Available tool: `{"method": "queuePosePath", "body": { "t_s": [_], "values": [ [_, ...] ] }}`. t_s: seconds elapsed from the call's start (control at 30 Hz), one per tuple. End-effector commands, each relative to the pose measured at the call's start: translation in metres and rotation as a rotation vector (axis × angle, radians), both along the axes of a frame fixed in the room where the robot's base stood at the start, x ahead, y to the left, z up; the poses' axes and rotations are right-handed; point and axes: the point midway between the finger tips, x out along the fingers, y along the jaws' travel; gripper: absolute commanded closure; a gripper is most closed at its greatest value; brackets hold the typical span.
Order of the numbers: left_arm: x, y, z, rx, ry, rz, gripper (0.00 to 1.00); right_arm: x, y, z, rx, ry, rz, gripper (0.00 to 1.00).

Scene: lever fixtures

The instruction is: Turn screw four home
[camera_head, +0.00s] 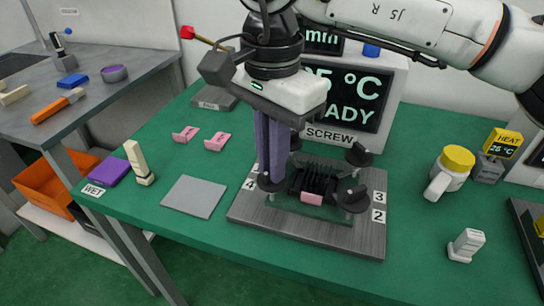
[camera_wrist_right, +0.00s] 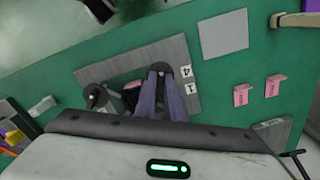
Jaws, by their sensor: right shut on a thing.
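A grey metal plate (camera_head: 250,222) on the green table carries a black finned block (camera_head: 318,178) with dark screw knobs around it. The label 4 (camera_head: 250,184) is at its left edge, beside the front-left knob (camera_head: 265,185). My right gripper (camera_head: 268,178) points straight down with its purple fingers shut on that knob. In the wrist view the fingertips (camera_wrist_right: 160,70) meet at the dark knob (camera_wrist_right: 160,67) next to the label 4 (camera_wrist_right: 185,71). The fingers hide part of the knob, so its turn and depth cannot be told. My left gripper is not in view.
Other knobs stand at the right front (camera_head: 352,198) and right back (camera_head: 358,155). A SCREW display (camera_head: 350,95) stands behind. A grey pad (camera_head: 194,196), pink brackets (camera_head: 215,142) and a yellow-lidded jar (camera_head: 451,170) stand apart on the table.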

Motion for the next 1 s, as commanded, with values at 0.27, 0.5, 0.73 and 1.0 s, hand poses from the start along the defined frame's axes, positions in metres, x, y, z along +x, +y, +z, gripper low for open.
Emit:
{"method": "queuePosePath", "body": {
  "t_s": [0.27,0.5,0.73,1.0],
  "values": [
    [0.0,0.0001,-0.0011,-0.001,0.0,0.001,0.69,0.0003,0.0001,0.0002,0.001,-0.001,-0.262,1.0],
    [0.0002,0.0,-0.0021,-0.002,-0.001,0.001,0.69,0.0004,0.0001,0.0,0.0,-0.001,-0.49,1.0],
    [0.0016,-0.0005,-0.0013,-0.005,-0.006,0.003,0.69,0.0004,-0.0001,-0.0001,0.0,-0.001,-0.709,1.0],
    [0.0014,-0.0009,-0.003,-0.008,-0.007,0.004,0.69,0.0003,-0.0001,-0.0002,0.0,-0.001,-0.965,1.0]
  ]
}}
